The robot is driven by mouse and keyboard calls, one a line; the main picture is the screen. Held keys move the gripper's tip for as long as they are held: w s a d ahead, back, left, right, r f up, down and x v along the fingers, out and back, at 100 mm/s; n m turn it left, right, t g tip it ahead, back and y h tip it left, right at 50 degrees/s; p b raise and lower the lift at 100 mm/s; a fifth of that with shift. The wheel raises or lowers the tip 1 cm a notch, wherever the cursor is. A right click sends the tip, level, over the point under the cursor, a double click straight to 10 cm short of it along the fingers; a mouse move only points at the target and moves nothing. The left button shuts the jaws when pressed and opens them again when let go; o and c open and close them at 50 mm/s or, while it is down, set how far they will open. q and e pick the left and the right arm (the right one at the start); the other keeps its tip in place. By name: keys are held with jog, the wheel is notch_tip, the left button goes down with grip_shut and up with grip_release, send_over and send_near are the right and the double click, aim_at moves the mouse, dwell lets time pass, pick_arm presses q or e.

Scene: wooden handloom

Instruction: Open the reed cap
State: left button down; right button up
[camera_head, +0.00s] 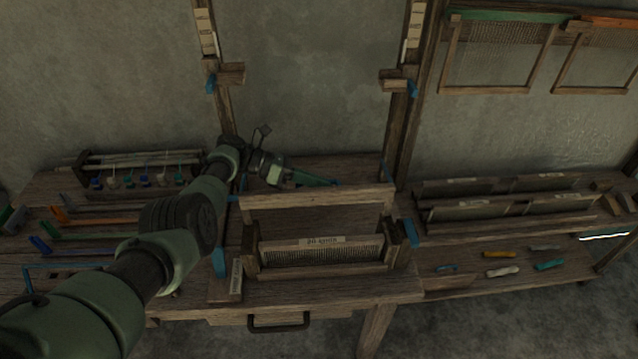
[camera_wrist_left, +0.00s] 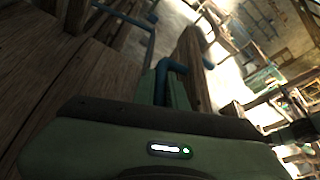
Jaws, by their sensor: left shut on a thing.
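The loom's wooden beater frame (camera_head: 250,200) stands on the bench, with a pale reed (camera_head: 322,257) and a paper label in its lower part. A wooden bar (camera_head: 318,196), which may be the reed cap, spans the top of the frame. My left gripper (camera_head: 322,181) is behind this bar, near its middle. In the left wrist view its green fingers are shut on a bent blue handle (camera_wrist_left: 172,68). The fingertips are partly hidden by the gripper body. My right gripper is not in view.
Wooden posts with blue pegs (camera_head: 411,88) rise behind the loom. Blue levers (camera_head: 411,232) flank the frame. Spare reeds (camera_head: 510,207) lie on the right bench; hand tools (camera_head: 70,217) lie at left. A drawer handle (camera_head: 278,322) is in front.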

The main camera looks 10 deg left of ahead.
pick_arm(q)
jog(key=shift+w+f, duration=0.1)
jog(key=shift+f, duration=0.05)
dwell(0.5)
jog(key=c, duration=1.5)
grip_release()
jog(key=shift+o, duration=0.2)
jog(key=w+b+v, duration=0.1)
jog(key=v, duration=0.6)
jog(key=shift+s+a, duration=0.45)
jog(key=shift+s, duration=0.05)
